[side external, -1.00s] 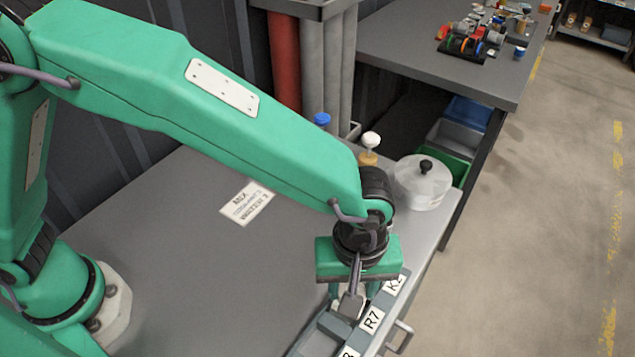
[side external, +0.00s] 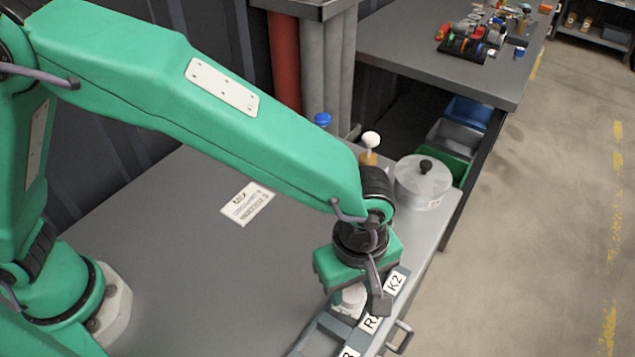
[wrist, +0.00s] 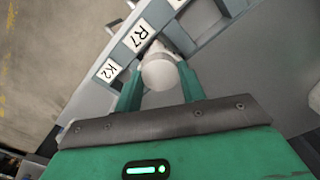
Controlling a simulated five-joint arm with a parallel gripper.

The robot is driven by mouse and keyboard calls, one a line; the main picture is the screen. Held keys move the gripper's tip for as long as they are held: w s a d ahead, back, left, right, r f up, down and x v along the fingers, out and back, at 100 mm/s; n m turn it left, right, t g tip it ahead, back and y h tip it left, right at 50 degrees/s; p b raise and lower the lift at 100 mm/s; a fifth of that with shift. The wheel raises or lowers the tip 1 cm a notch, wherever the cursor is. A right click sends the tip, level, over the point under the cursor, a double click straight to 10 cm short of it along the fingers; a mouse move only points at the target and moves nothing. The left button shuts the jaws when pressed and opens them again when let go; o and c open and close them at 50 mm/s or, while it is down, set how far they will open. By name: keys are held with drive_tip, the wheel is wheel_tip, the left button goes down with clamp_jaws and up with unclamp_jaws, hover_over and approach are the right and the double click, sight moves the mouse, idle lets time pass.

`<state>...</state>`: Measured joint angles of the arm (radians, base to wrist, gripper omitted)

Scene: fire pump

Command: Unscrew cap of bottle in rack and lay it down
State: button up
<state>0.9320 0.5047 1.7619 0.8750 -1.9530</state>
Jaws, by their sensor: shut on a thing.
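A round white cap (wrist: 159,73) sits between the two green fingers of my gripper (wrist: 160,84) in the wrist view. The fingers touch its sides, and my gripper is shut on it. A pale part of the bottle (wrist: 156,48) shows just past the cap, in the grey rack (wrist: 200,20). Most of the bottle is hidden. In the side view my gripper (side external: 350,292) points down at the rack (side external: 325,338), with a white piece showing under it. I cannot tell how far the cap is unscrewed.
The rack carries labels R7 (wrist: 137,35) and K2 (wrist: 108,71). A printed card (side external: 248,204) lies on the grey bench (side external: 170,260), which has free room around it. A lidded pot (side external: 422,185), a white-topped bottle (side external: 370,142) and a blue-capped one (side external: 322,120) stand behind.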

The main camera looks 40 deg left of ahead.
sight(352, 291)
drive_tip(key=shift+n, duration=2.2)
drive_tip(key=shift+n, duration=2.3)
drive_tip(key=o, duration=1.4)
drive_tip(key=shift+r, duration=1.7)
